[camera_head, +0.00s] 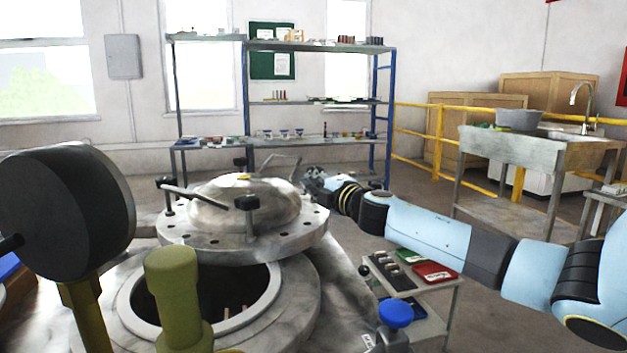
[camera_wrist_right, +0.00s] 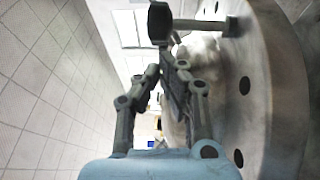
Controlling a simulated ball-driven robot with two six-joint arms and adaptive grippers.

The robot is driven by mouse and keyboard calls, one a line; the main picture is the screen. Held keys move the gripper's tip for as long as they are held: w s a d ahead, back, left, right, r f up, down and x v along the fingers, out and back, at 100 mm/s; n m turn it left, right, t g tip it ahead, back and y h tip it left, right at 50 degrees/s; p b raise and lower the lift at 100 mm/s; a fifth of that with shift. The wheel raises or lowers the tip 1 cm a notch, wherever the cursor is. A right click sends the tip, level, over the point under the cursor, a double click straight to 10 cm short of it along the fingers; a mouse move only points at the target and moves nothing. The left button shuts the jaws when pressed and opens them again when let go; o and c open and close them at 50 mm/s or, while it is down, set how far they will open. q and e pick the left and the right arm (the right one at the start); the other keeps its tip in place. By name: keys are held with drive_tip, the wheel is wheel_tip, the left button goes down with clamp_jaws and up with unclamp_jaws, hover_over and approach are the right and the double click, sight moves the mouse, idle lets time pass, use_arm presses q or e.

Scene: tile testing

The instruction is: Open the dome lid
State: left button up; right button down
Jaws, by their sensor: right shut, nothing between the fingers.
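The grey metal dome lid (camera_head: 228,207), with a bolt-holed flange and several black-knobbed clamps, sits left of centre in the head view. It stands above and behind the round opening (camera_head: 205,306) of the vessel, whose dark inside shows in front. My right gripper (camera_head: 310,178) is at the right rear side of the lid, with its fingers shut and empty. In the right wrist view the fingers (camera_wrist_right: 172,80) are beside the lid's flange (camera_wrist_right: 268,95), near a clamp's black knob (camera_wrist_right: 159,23). I cannot tell whether they touch the lid. My left gripper is not in view.
A large dark round gauge (camera_head: 60,212) and an olive-yellow fitting (camera_head: 173,290) stand in front at left. A small cart (camera_head: 445,303) with red and green trays stands under my right arm. Shelves (camera_head: 320,48) and a sink bench (camera_head: 530,146) are farther back, with open floor between.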

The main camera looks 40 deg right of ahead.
drive_tip(key=shift+w+d, duration=0.2)
drive_tip(key=shift+d, duration=0.15)
drive_tip(key=shift+w+d, duration=0.1)
